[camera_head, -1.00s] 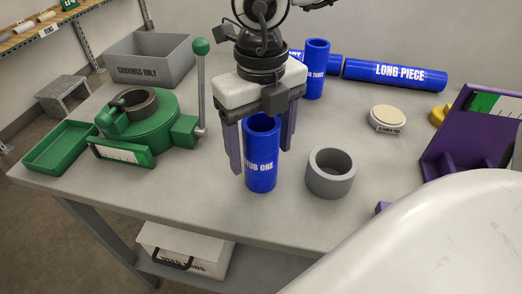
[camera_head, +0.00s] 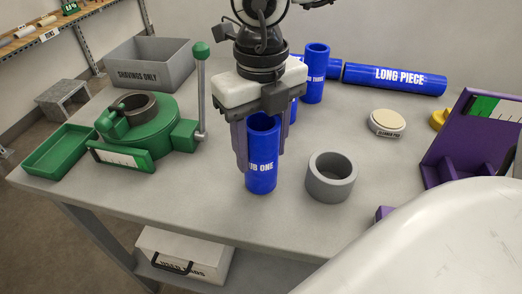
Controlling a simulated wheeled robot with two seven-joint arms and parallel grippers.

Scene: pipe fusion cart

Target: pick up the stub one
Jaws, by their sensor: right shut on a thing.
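The stub one (camera_head: 261,165) is a blue upright tube with white lettering, in the middle of the table in the head view. My right gripper (camera_head: 262,150) comes down from above with its two grey-purple fingers closed against the tube's sides. The tube is upright, and I cannot tell whether its base is off the table. Part of its label is hidden by the left finger. My left gripper is not in view.
A grey ring (camera_head: 330,177) stands close to the right of the tube. A green tool (camera_head: 142,130) with a lever is at left. Behind are stub three (camera_head: 316,75), the long piece (camera_head: 394,79) and a shavings bin (camera_head: 148,65). A cleaner pad (camera_head: 387,121) and purple stand (camera_head: 455,150) are at right.

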